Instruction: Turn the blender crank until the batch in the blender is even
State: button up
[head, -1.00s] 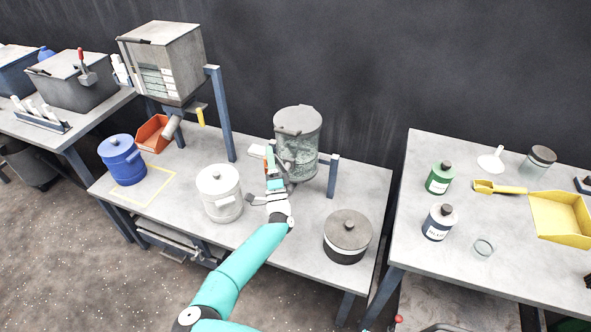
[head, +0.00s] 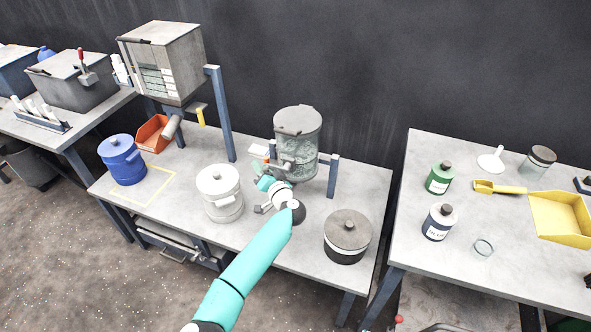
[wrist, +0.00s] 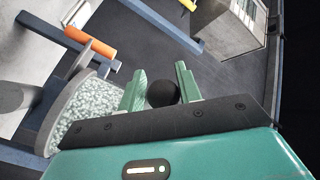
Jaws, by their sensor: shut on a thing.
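The blender (head: 298,150) is a clear drum with a grey lid, held between blue posts on the middle table. Its batch shows speckled pale and grey-green grains through the wall; the drum also shows at the left in the wrist view (wrist: 72,122). Whether the grains are even throughout cannot be told. My gripper (head: 264,184) is at the drum's lower front left. In the wrist view its green fingers close around the black round crank knob (wrist: 163,93). The rest of the crank is mostly hidden by my gripper and arm.
A white lidded pot (head: 219,195) stands left of my gripper, and a dark-lidded pot (head: 347,238) to the right. A blue canister (head: 122,160) and an orange bin (head: 153,134) are further left. An orange cylinder (wrist: 90,42) shows near the drum in the wrist view.

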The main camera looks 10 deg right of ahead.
jog(key=shift+d, duration=0.15)
jog(key=o, duration=0.5)
jog(key=shift+o, duration=0.2)
jog(key=shift+v, duration=2.95)
